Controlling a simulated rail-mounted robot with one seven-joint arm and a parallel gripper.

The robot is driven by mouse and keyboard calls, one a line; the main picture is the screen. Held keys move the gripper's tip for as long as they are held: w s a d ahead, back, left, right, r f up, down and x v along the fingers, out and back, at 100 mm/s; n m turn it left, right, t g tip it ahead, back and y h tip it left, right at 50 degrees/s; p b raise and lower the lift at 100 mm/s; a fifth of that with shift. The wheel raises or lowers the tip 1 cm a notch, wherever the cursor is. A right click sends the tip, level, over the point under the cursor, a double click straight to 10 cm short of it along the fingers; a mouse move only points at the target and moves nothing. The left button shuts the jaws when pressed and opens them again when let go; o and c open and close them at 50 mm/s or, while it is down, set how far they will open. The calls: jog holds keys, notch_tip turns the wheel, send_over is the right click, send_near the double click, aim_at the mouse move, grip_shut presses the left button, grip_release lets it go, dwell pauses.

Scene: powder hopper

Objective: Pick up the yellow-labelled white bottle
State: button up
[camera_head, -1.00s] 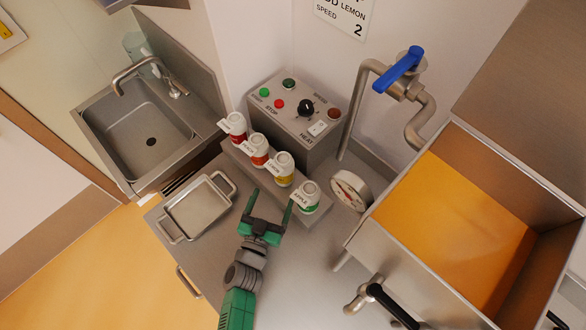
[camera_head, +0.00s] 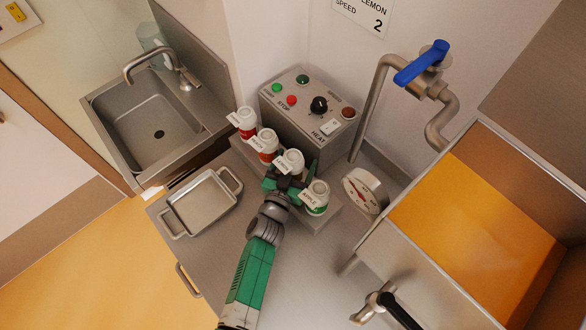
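The yellow-labelled white bottle (camera_head: 291,159) stands third from the left in a row on a grey ledge. Its white cap and a small name tag show; its yellow label is mostly hidden by my gripper. My gripper (camera_head: 284,180) is at this bottle, reaching in from the front, with its green fingers low around the bottle's body. The fingertips are largely hidden, so I cannot tell whether they press on the bottle. The bottle looks upright and in its place in the row.
A green-labelled bottle (camera_head: 316,198) stands close on the right; an orange-labelled bottle (camera_head: 266,145) and a red-labelled bottle (camera_head: 244,122) stand left. A control box (camera_head: 306,110) is behind. A gauge (camera_head: 362,191) and hopper (camera_head: 430,255) are right. A metal tray (camera_head: 203,203) lies left.

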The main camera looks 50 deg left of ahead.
aim_at(295, 155)
jog(key=c, duration=1.2)
jog(key=shift+r, duration=0.25)
jog(key=shift+c, duration=0.2)
notch_tip(295, 155, up, 4)
jog(key=p, duration=0.3)
jog(key=shift+f, duration=0.1)
jog(key=p+v, duration=0.4)
jog(key=v, duration=1.4)
jog(key=shift+f, duration=0.3)
